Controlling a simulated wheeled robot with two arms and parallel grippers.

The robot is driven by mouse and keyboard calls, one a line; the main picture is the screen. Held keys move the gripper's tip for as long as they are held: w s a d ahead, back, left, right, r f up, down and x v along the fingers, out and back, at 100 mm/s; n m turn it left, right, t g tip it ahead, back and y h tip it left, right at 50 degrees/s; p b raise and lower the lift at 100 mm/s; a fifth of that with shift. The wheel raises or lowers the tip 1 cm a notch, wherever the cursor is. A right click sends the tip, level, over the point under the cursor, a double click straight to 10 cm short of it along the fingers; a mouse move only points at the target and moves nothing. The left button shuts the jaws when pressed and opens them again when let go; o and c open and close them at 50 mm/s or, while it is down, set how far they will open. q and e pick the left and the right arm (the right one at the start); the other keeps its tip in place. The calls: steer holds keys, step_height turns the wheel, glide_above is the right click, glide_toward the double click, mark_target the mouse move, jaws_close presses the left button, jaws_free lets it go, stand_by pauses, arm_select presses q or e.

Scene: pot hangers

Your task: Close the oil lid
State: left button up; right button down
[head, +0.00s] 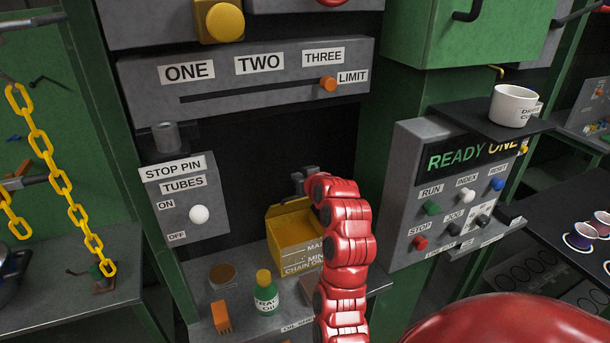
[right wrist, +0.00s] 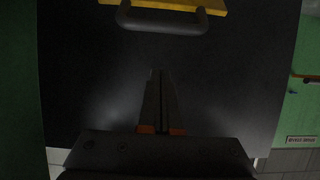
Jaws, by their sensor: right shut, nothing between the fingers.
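The yellow chain oil box (head: 285,255) stands on the lower shelf in the head view, marked MAX, MIN and CHAIN OIL. I look into its yellow inside, so it appears open; my red right arm hides its right side. My right gripper (head: 305,180) is above and behind the box, small and partly hidden by the arm. In the right wrist view its fingers (right wrist: 158,98) are shut and empty before a dark surface. Ahead of them, apart, is a grey bar handle (right wrist: 162,22) beside a yellow edge (right wrist: 195,5), likely the lid. My left gripper is not in view.
The stop pin panel (head: 185,205) is at left, the READY control box (head: 405,190) at right. A white mug (head: 512,106) sits above it.

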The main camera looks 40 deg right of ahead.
steer(key=f+p, duration=0.1)
steer(key=f, duration=0.1)
steer(key=s+f+p, duration=0.1)
steer(key=shift+a+f+p, duration=0.15)
steer(key=shift+f+p, duration=0.2)
